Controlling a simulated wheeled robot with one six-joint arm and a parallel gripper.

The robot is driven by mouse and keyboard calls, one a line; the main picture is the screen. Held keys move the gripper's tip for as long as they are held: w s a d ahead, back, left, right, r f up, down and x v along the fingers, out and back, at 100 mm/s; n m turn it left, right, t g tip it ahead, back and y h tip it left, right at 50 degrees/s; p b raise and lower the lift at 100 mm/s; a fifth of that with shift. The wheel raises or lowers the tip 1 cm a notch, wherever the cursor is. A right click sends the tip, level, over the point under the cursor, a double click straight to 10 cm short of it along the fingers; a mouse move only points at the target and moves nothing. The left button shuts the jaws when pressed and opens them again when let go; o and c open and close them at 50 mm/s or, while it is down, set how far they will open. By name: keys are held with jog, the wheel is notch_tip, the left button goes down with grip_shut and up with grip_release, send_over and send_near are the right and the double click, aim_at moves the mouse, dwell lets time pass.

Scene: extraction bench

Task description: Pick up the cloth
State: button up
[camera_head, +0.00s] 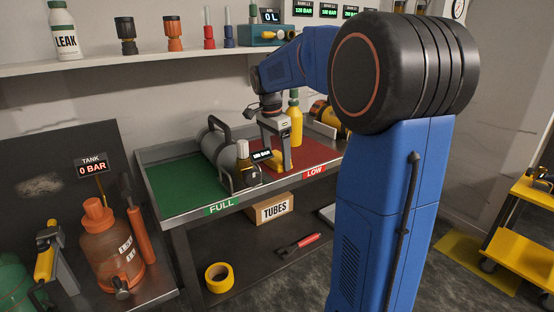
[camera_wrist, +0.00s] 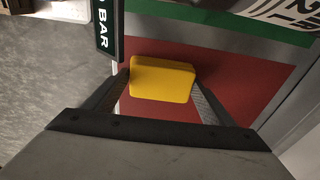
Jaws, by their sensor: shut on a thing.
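The cloth (camera_wrist: 162,78) is a yellow, folded, block-like piece with rounded edges. In the wrist view it sits between the two fingers of my gripper (camera_wrist: 163,92), which touch it on both sides. In the head view the gripper (camera_head: 276,160) points down over the red area of the bench, near the LOW label, and the cloth (camera_head: 262,156) shows as a yellow patch at the fingers. The fingers partly hide it there. I cannot tell if it rests on the red surface or is just above it.
The green area (camera_head: 180,185) has free room at left. A shelf (camera_head: 130,66) runs above the bench.

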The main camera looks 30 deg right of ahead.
aim_at(277, 156)
notch_tip(277, 156, up, 9)
jog(key=shift+r, duration=0.5)
